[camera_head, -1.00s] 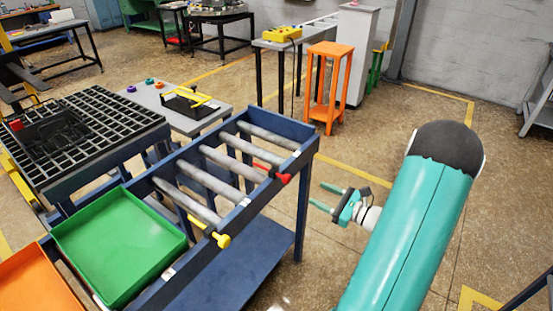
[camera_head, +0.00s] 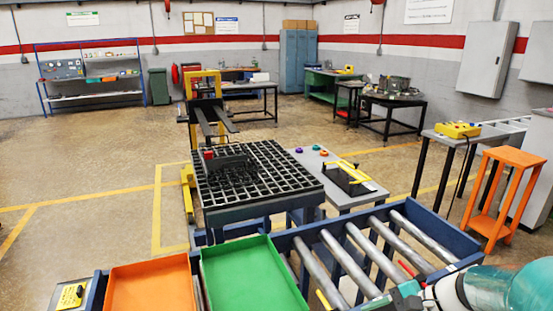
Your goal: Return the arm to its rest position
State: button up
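My arm, teal with a grey joint (camera_head: 505,285), shows only at the bottom right corner of the head view. My gripper (camera_head: 392,300) is a small teal shape at the bottom edge, in front of the roller conveyor (camera_head: 462,246) in the picture. I see no object held.
A green tray (camera_head: 250,278) and an orange tray (camera_head: 152,290) sit left of the rollers. Behind them stand a black grid table (camera_head: 262,180) and a grey table with a yellow-handled fixture (camera_head: 350,178). An orange stool (camera_head: 505,195) is at right. Floor at left is clear.

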jog(key=s+a+r+n+t+h, duration=0.2)
jog(key=s+a+r+n+h, duration=0.4)
jog(key=n, duration=0.6)
notch_tip(320, 180, up, 4)
jog(key=s+h, duration=0.2)
jog(key=shift+s+a+f+n, duration=0.2)
jog(key=shift+s+f+n, duration=0.05)
jog(key=shift+s+n, duration=0.05)
